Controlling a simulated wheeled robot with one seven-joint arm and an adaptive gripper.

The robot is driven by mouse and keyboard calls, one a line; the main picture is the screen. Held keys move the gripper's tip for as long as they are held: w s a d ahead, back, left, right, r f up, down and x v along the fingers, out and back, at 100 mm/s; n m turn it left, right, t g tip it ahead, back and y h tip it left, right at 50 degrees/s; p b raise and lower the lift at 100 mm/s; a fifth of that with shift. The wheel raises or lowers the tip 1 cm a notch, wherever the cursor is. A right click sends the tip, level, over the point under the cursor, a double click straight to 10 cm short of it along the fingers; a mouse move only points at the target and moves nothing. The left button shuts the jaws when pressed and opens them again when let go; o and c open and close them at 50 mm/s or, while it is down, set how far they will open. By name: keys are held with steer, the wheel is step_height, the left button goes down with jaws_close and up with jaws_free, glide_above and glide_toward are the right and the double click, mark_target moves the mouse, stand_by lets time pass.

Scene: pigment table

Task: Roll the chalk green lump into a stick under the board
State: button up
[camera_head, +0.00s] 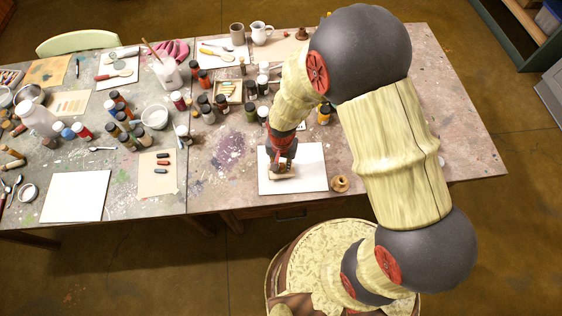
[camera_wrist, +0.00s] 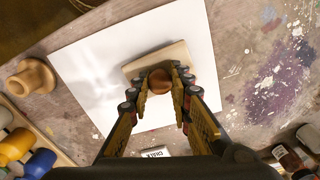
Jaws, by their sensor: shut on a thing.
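My gripper (camera_head: 282,160) is over a white sheet (camera_head: 308,178) near the front edge of the table. In the wrist view, its fingers (camera_wrist: 160,84) are shut on the round brown knob (camera_wrist: 160,77) of a small pale wooden board (camera_wrist: 146,60). The board also shows below my gripper in the head view (camera_head: 283,176). It is low over the sheet; I cannot tell whether it touches anything beneath. No green lump is visible in either view; the area under the board is hidden.
A turned wooden piece (camera_head: 340,184) stands just right of the sheet. Several paint jars (camera_head: 221,101) and a small tray (camera_head: 229,92) stand behind and left. A white card marked CHALK (camera_wrist: 155,152) lies near the sheet. The sheet around the board is clear.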

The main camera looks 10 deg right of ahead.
mark_target(283, 178)
steer(key=shift+s, duration=0.3)
steer(key=shift+s+p, duration=0.3)
steer(key=shift+s, duration=1)
steer(key=shift+w, duration=0.8)
steer(key=shift+w+f, duration=0.1)
steer(key=shift+w, duration=0.55)
steer(key=shift+w, duration=1.4)
steer(key=shift+s+p, duration=0.45)
steer(key=shift+s, duration=2.4)
